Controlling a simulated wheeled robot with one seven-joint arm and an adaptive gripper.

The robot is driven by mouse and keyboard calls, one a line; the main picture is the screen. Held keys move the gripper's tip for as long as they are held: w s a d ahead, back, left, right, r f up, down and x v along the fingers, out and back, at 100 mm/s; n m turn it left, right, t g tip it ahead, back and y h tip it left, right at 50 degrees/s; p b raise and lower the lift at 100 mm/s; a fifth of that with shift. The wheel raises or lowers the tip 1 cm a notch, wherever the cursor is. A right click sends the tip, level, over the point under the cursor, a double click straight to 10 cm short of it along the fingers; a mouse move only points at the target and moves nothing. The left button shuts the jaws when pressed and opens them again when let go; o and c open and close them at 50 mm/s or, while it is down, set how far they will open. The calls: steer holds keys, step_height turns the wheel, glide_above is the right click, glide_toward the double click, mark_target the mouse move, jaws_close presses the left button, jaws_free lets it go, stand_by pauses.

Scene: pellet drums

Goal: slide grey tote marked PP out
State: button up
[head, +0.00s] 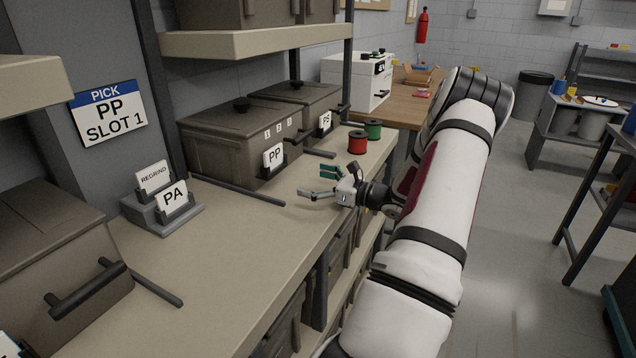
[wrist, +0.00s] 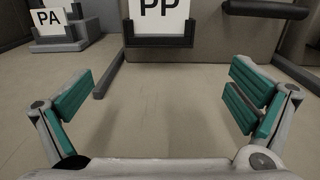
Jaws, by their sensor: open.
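The grey tote marked PP (head: 228,142) stands on the shelf with its lid on, a dark knob on top. Its white PP card (head: 274,156) sits in a dark holder on the front, with a dark bar handle to the right of it. In the wrist view the PP card (wrist: 160,14) is ahead at the top, and the dark handle (wrist: 266,9) is at the upper right. My gripper (head: 318,183) is open and empty, low over the shelf in front of the tote and apart from it. Its green-padded fingers (wrist: 154,98) are spread wide in the wrist view.
A tote marked PS (head: 306,104) stands beyond the PP tote. Red (head: 357,142) and green (head: 373,130) spools stand to the right. REGRIND and PA cards (head: 163,197) stand to the left. Dark rails lie along the shelf beside the totes. The shelf front (head: 240,230) is bare.

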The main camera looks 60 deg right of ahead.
mark_target(278, 172)
steer(key=w, duration=0.8)
steer(key=w+a, duration=0.1)
steer(key=w, duration=0.3)
steer(key=shift+c, duration=0.2)
